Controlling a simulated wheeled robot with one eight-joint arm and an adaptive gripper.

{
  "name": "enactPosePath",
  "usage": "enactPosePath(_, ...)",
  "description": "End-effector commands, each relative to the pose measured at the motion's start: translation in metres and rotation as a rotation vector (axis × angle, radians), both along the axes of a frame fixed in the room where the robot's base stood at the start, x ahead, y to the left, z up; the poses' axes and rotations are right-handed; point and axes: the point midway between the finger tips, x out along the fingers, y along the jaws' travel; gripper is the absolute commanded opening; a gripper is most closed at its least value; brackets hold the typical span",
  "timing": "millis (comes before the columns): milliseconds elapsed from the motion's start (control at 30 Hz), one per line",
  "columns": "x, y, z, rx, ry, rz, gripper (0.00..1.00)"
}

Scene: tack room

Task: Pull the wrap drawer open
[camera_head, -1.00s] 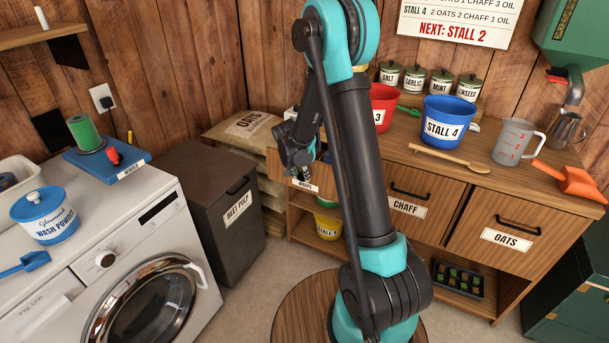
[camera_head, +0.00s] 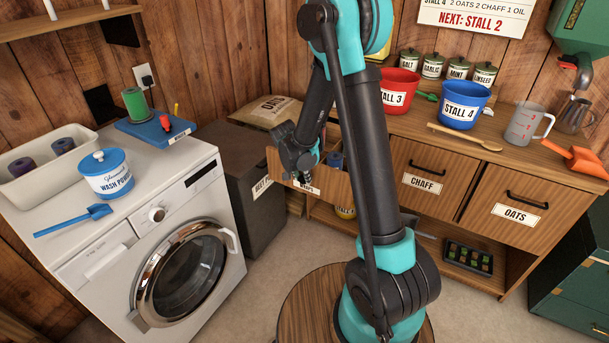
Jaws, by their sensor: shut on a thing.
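The wrap drawer (camera_head: 283,170) is a wooden drawer at the left end of the wooden cabinet, with a "WRAPS" label low on its front. It stands out from the cabinet, and a blue roll (camera_head: 335,160) shows inside it. My gripper (camera_head: 304,177) is at the drawer's front, just above the label, and is shut on the drawer's handle. The gripper covers the handle, and my arm hides part of the drawer's right side.
A dark beet pulp bin (camera_head: 238,165) stands close to the left of the drawer, beside the washing machine (camera_head: 190,260). The chaff drawer (camera_head: 425,165) and oats drawer (camera_head: 520,200) are shut. Buckets and jars stand on the cabinet top. Floor shows below the drawer.

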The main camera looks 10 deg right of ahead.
Motion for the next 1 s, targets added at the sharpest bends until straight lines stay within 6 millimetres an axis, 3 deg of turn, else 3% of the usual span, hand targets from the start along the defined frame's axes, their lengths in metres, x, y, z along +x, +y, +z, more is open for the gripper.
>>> enactPosePath(433,-0.0021,0.0018,0.0001,-0.001,-0.001,0.001,0.00)
enactPosePath(467,-0.0021,0.0017,0.0001,-0.001,-0.001,0.001,0.34)
enactPosePath(600,-0.0020,0.0017,0.0001,-0.001,-0.001,0.001,0.51)
enactPosePath(1000,-0.0033,0.0027,0.0041,-0.001,-0.001,0.001,0.52)
